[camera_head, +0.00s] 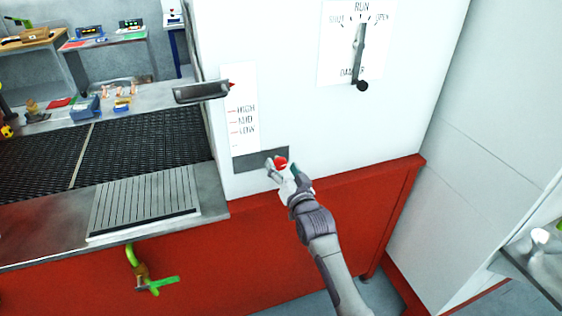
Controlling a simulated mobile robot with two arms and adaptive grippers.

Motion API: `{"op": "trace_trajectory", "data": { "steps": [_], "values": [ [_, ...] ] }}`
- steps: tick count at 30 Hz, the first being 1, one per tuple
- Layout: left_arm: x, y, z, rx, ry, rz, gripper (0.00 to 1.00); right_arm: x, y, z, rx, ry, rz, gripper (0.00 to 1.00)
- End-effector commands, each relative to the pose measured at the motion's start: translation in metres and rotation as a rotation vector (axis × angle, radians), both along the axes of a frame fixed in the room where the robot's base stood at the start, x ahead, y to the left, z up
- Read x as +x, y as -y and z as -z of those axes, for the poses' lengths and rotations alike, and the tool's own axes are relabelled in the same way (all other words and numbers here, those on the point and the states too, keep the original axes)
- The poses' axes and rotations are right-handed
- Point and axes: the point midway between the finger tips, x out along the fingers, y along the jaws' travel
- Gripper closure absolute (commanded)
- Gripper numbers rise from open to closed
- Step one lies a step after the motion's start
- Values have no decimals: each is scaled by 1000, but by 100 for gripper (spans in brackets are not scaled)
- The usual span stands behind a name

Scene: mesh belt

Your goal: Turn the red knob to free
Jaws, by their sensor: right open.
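The red knob (281,162) sits at the right end of a dark grey plate (250,161) low on the white cabinet front. My right gripper (282,168) is at the knob, its two open fingers one on each side of it. I cannot tell whether the fingers touch it. The gripper hides part of the knob and any marking beside it. My left gripper is out of view.
A DAMPER lever (358,58) is at upper right. The mesh belt (135,148) lies left; a green-handled valve (155,285) is below it.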

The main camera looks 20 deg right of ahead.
Motion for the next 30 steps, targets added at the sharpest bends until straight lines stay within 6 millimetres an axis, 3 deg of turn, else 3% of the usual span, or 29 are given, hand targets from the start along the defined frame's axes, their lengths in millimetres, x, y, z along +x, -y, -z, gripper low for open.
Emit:
{"op": "trace_trajectory", "data": {
  "steps": [6,14,25,30],
  "values": [
    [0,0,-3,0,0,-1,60,16,-1,0,1,0,0,30],
    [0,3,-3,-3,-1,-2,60,17,-1,1,1,-1,0,30],
    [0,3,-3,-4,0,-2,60,17,-1,1,1,-1,0,89],
    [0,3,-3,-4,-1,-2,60,17,-1,1,-6,-1,0,91]
  ]
}}
